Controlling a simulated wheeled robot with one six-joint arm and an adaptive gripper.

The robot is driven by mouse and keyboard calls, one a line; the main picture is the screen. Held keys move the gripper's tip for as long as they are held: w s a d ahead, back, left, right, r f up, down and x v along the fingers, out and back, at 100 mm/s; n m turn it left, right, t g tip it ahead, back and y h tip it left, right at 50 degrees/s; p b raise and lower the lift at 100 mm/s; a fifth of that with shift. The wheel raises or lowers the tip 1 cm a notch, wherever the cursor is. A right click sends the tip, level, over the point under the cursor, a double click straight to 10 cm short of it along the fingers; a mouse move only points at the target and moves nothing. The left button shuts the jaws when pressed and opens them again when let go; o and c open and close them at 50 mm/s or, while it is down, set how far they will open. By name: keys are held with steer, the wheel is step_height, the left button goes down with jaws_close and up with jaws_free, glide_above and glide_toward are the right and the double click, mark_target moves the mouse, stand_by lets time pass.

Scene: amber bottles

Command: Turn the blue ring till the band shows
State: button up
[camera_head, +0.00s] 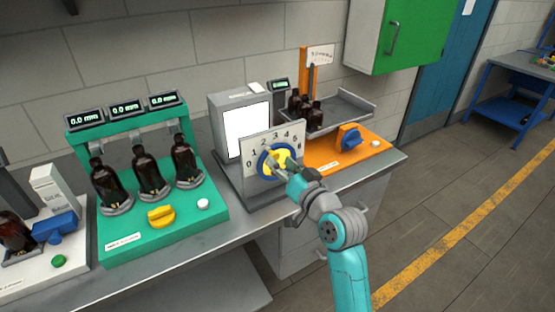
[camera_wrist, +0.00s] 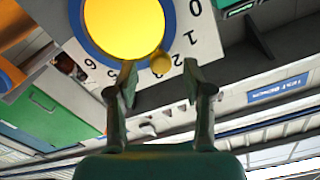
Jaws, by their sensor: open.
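The blue ring (camera_head: 261,163) surrounds a yellow disc (camera_head: 272,158) on a white number plate (camera_head: 249,144) marked 0 to 6. The wrist view shows the ring (camera_wrist: 170,20), the disc (camera_wrist: 122,25) and a small yellow knob (camera_wrist: 161,62) at the ring's edge. My gripper (camera_head: 284,168) is at the dial's front, covering part of it. In the wrist view my gripper (camera_wrist: 160,72) is open, with the yellow knob between its fingertips. I cannot tell whether a finger touches the knob. Behind the plate, a grey box has a plain, bright white panel (camera_head: 235,128).
A green station (camera_head: 200,222) with amber bottles (camera_head: 151,172) and a yellow handle (camera_head: 161,216) stands to the left. An orange station (camera_head: 350,158) with a blue knob (camera_head: 350,137), and a grey tray (camera_head: 355,105) by small bottles, stands to the right.

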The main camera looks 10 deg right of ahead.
steer(key=v, duration=0.9)
steer(key=shift+s, duration=0.15)
steer(key=s+d+f+m+g+h, duration=0.15)
steer(key=s+f+h, duration=0.35)
steer(key=s+f, duration=1.35)
steer(key=s+n, duration=0.3)
steer(key=s, duration=2.2)
steer(key=shift+d+g+h, duration=0.3)
steer(key=shift+g, duration=0.15)
